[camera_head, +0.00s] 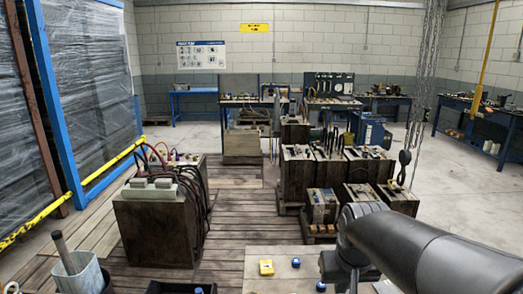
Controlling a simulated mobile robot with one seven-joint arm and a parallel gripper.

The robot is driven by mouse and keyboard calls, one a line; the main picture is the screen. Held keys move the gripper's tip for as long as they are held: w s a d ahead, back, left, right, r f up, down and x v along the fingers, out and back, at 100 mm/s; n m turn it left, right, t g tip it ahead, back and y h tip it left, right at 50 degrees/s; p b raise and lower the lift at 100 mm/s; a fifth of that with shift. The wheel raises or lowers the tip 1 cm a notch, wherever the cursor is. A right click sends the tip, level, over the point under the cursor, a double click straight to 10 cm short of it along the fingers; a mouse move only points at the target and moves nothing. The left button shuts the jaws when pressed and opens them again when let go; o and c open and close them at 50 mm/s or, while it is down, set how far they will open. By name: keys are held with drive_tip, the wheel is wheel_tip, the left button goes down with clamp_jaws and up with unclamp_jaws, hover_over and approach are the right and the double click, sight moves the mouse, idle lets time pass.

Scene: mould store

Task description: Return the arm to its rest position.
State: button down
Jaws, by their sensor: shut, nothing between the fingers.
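My dark arm (420,250) reaches in from the lower right corner. It bends near a rounded joint and runs down past the bottom edge of the picture. My gripper is not in view, so its fingers cannot be seen. The arm covers part of a pale work surface (283,281) at the bottom centre.
A yellow item (266,267) and a small blue item (295,262) are on the pale surface, left of my arm. A grey bucket (78,273) is at bottom left. Heavy mould blocks (156,230) stand ahead. Chains (428,80) hang behind the arm. Concrete floor (457,200) is clear at right.

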drive_tip(key=s+a+r+t, duration=0.2)
drive_tip(key=s, duration=0.9)
drive_tip(key=shift+r, duration=0.3)
